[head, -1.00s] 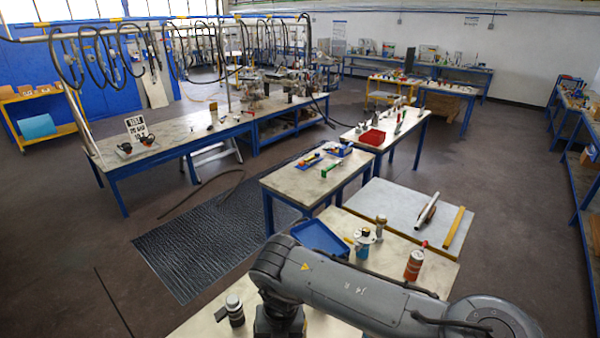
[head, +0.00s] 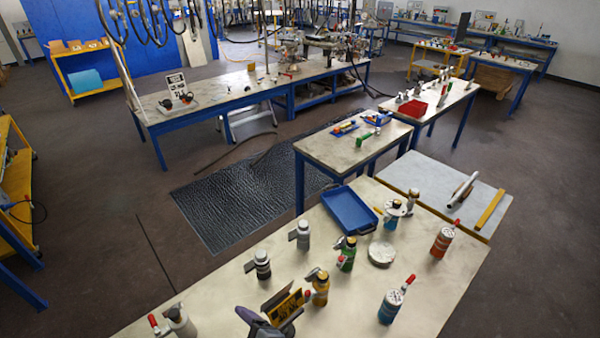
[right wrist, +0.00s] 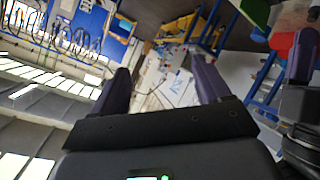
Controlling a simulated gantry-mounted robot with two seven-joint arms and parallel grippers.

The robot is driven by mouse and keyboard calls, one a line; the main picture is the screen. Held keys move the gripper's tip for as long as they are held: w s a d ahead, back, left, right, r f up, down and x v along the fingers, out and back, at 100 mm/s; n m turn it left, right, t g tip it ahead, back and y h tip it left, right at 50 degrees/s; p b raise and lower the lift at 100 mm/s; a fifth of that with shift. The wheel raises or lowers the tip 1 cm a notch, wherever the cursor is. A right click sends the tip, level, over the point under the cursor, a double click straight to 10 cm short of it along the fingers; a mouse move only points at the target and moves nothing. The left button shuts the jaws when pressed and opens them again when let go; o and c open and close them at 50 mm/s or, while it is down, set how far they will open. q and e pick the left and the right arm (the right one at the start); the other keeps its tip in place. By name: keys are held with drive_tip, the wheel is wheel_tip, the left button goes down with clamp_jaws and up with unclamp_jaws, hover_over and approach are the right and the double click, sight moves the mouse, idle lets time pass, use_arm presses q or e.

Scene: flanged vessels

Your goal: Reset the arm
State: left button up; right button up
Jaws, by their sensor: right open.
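In the right wrist view my right gripper (right wrist: 163,88) is open, its two purple fingers apart with nothing between them. A purple finger-like part (head: 258,324) shows at the bottom edge of the head view; I cannot tell which arm it belongs to. It is close to a yellow and black piece (head: 288,305). Another purple part (right wrist: 301,55) stands at the right edge of the right wrist view, possibly my left gripper; its opening is hidden. The near bench (head: 228,297) carries several vessels, including a yellow one (head: 320,288), a green one (head: 346,255) and a blue one (head: 391,305).
A blue tray (head: 350,210), a white disc (head: 382,254) and an orange vessel (head: 442,240) stand farther back on the bench. A grey board (head: 425,185) with a yellow bar (head: 489,209) is at the back right. The bench's front right is clear.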

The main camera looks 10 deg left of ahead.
drive_tip(key=s+d+f+m+h, duration=0.25)
drive_tip(key=d+f+m, duration=0.3)
drive_tip(key=d, duration=0.55)
drive_tip(key=s+d+f+m+h, duration=0.1)
drive_tip(key=d+f+m+h, duration=0.4)
drive_tip(key=d, duration=0.7)
drive_tip(key=s+d+f+m+g+h, duration=0.1)
drive_tip(key=s+d+m+g+h, duration=0.15)
drive_tip(key=s+d, duration=0.45)
drive_tip(key=s+d+f+m+g+h, duration=0.15)
drive_tip(key=s+d+m, duration=0.3)
drive_tip(key=d, duration=0.45)
wheel_tip(320, 180, down, 23)
drive_tip(key=y+b, duration=0.1)
drive_tip(key=b, duration=2.2)
wheel_tip(320, 180, up, 30)
drive_tip(key=p, duration=3)
drive_tip(key=shift+a+r, duration=0.25)
drive_tip(key=shift+a, duration=0.1)
drive_tip(key=shift+n, duration=0.25)
